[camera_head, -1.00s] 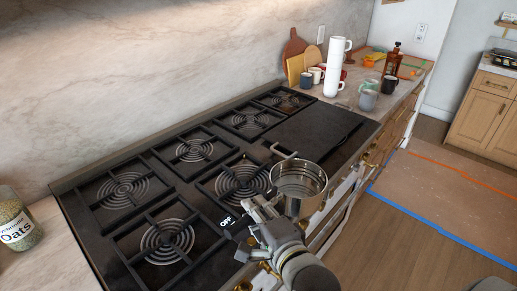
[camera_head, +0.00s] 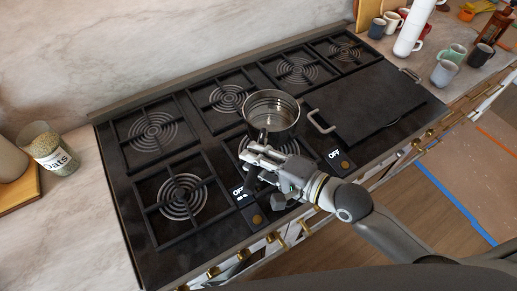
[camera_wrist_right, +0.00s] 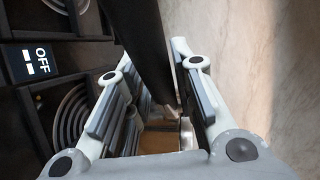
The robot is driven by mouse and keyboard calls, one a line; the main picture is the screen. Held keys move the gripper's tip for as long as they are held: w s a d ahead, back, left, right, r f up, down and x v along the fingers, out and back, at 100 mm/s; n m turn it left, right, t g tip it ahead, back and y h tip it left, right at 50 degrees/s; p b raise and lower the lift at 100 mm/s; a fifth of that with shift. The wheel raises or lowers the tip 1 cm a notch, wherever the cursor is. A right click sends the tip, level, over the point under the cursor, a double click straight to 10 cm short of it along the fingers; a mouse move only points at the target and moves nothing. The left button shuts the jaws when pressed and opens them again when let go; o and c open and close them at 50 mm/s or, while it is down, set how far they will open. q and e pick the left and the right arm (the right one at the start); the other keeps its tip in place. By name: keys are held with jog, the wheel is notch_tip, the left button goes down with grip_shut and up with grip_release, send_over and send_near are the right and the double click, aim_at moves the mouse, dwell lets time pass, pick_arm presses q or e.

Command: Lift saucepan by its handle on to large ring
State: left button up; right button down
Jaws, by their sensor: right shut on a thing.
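The steel saucepan (camera_head: 271,113) is upright over the black hob (camera_head: 215,235), at the back part of the front middle ring (camera_head: 287,147). I cannot tell whether its base touches the grate. Its dark handle (camera_head: 263,136) points toward my right gripper (camera_head: 256,165), which is shut on it. The right wrist view shows a dark bar, the handle (camera_wrist_right: 147,45), between the fingers (camera_wrist_right: 160,100). The pan and arm partly hide the front middle ring. Other rings are bare, including the front left ring (camera_head: 182,196) and back left ring (camera_head: 152,131). My left gripper is out of view.
A covered griddle (camera_head: 370,95) with metal handles lies right of the pan. An oats jar (camera_head: 52,150) stands left of the hob. Mugs (camera_head: 445,72) and white stacked cups (camera_head: 411,30) stand at the back right. Brass knobs (camera_head: 276,238) line the front edge.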

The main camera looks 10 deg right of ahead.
jog(key=shift+s+d+r, duration=0.1)
jog(key=shift+d, duration=0.1)
jog(key=shift+f, duration=0.2)
jog(key=shift+r+p, duration=0.2)
jog(key=shift+p, duration=0.5)
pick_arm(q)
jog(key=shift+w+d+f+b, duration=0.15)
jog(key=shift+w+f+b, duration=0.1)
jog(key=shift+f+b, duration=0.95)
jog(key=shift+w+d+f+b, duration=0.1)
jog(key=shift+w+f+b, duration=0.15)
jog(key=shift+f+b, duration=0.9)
pick_arm(e)
notch_tip(320, 180, down, 8)
jog(key=shift+b, duration=0.45)
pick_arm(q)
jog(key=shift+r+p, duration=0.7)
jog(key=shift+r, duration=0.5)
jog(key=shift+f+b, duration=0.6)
pick_arm(e)
jog(key=shift+f, duration=0.8)
